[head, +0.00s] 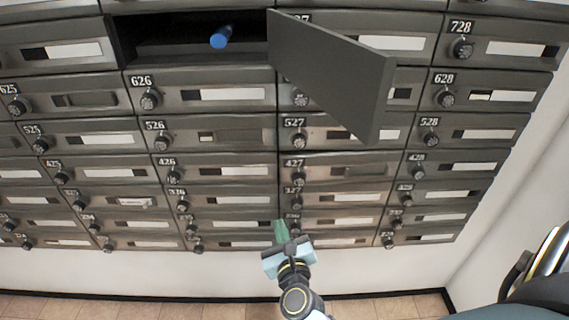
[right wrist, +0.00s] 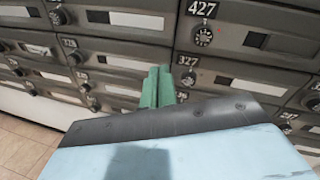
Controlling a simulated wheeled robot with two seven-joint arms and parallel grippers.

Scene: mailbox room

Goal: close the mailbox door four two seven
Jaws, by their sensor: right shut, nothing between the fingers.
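The mailbox door 427 (head: 340,170) is in the middle of the wall of boxes, and it looks shut flush with its neighbours. It also shows at the top of the right wrist view (right wrist: 255,40), with its label and dial. My right gripper (head: 281,231) is below it, in front of the lower rows; its green fingers (right wrist: 158,86) are shut and empty, apart from door 427. My left gripper is not in view.
One door (head: 335,75) in the top row stands wide open and sticks out towards me, partly hiding boxes behind it. A blue cylinder (head: 221,37) lies in the dark compartment to its left. White wall (head: 515,160) is at the right; tiled floor (head: 130,306) is below.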

